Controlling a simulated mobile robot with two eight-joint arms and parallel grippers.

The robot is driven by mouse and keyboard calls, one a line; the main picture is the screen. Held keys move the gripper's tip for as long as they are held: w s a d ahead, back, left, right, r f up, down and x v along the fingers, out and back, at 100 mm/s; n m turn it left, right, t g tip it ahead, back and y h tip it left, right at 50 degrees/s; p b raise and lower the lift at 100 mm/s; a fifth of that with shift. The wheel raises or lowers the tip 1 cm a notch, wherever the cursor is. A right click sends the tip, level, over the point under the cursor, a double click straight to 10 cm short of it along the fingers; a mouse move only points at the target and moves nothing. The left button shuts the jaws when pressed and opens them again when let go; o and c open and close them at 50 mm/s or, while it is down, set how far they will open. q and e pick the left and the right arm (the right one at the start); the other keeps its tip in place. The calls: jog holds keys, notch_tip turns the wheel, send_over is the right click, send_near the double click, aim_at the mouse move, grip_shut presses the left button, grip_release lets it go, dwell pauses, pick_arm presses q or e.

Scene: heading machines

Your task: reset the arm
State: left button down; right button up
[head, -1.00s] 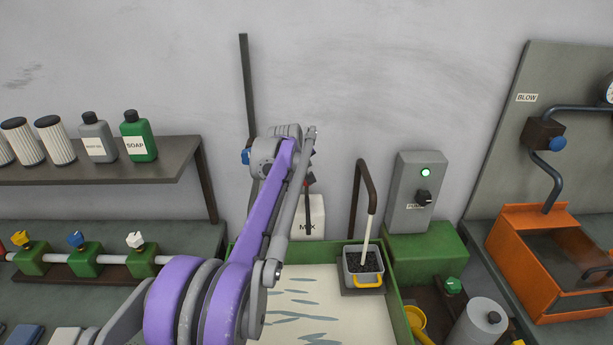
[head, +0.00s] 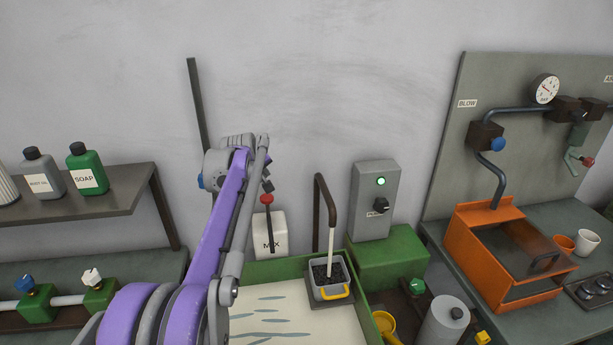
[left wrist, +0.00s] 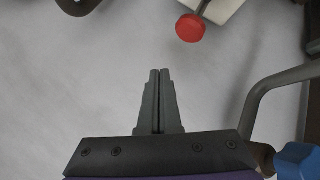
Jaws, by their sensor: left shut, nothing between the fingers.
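My left arm, purple and grey, comes up from the bottom left in the head view. My left gripper (head: 267,178) is beside the wall, above the white MIX box (head: 270,238) and its red-knobbed lever (head: 267,204). In the left wrist view the two dark fingers (left wrist: 159,76) are pressed together with nothing between them. The red knob (left wrist: 190,28) shows beyond the fingertips, apart from them, with the edge of a white box behind it. My right gripper is in neither view.
A green tray (head: 352,306) holds a small grey bin (head: 328,279) under a bent pipe (head: 325,205). A pump switch box (head: 374,200) stands to its right, then an orange tank (head: 500,255). A shelf (head: 110,198) with bottles is at left. The wall above is bare.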

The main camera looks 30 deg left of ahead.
pick_arm(q)
jog(key=s+d+f+m+g+h, duration=0.1)
jog(key=s+d+f+m, duration=0.2)
jog(key=s+d, duration=0.6)
jog(key=s+d+f+m+h, duration=0.15)
jog(key=s+d+m, duration=0.3)
jog(key=d, duration=0.85)
jog(key=s+d+f+m, duration=0.2)
jog(key=s+d+f, duration=0.1)
jog(key=s, duration=0.3)
jog(key=s+d+f+m+g, duration=0.1)
jog(key=s+d+f+m, duration=0.1)
jog(key=s+d+f, duration=0.2)
jog(key=s+d+f+m, duration=0.2)
jog(key=s+d+f, duration=0.1)
jog(key=s+f, duration=0.4)
jog(key=shift+s+d+g+h, duration=0.3)
jog(key=shift+s+h, duration=0.15)
jog(key=shift+s, duration=0.4)
jog(key=shift+a+r, duration=0.1)
jog(key=shift+a, duration=0.05)
